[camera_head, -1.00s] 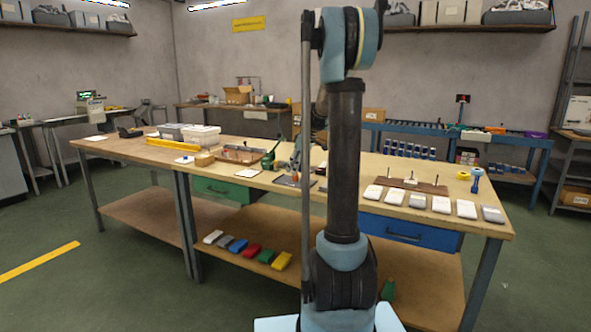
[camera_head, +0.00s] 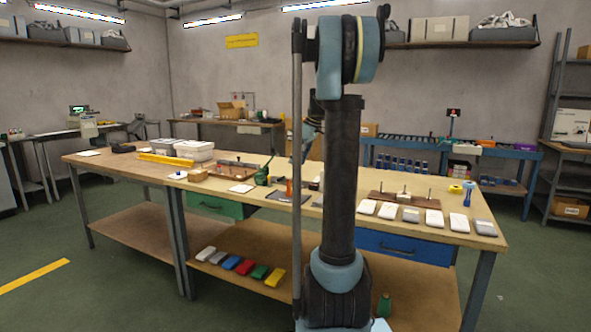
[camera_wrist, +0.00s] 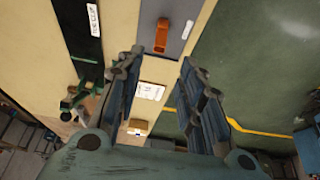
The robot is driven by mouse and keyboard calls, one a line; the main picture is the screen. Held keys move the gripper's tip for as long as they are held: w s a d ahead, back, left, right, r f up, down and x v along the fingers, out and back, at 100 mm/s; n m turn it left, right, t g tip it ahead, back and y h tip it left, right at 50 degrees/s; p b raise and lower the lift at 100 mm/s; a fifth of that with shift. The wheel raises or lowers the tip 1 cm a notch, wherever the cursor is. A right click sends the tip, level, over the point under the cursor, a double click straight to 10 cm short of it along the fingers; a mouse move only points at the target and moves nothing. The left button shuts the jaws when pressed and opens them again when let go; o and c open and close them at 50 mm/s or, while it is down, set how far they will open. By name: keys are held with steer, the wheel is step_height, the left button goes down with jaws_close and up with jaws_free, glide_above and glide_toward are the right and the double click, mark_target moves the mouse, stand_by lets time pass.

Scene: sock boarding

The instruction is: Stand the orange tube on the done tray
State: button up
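The orange tube (camera_head: 289,187) stands upright on a flat grey mat or tray (camera_head: 274,196) on the long wooden table, left of my arm. In the wrist view the orange tube (camera_wrist: 161,36) shows beyond my fingertips, on the grey surface (camera_wrist: 182,12). No label there is readable enough to name it as the done tray. My gripper (camera_wrist: 160,62) is open and empty, with its two fingers wide apart and clear of the tube. In the head view my gripper cannot be made out behind my arm.
A brown board with pegs (camera_head: 383,194) and several white and grey pads are right of my arm. A brown tray (camera_head: 233,166) stands at the back left.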

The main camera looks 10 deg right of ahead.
steer(key=s+a+f+m, duration=0.2)
steer(key=s+a+m, duration=0.1)
steer(key=s, duration=1)
steer(key=s+f+m+h, duration=0.1)
steer(key=s+f+m, duration=0.1)
steer(key=s+f, duration=0.4)
steer(key=s+f+m+h, duration=0.1)
steer(key=s+f+m, duration=0.2)
steer(key=s+f, duration=0.4)
steer(key=s+f+m+h, duration=0.1)
steer(key=s+f, duration=0.5)
steer(key=s, duration=0.9)
steer(key=shift+s+f+m+h, duration=0.3)
steer(key=shift+s+f+m, duration=0.1)
steer(key=shift+m, duration=0.4)
steer(key=shift+a, duration=0.15)
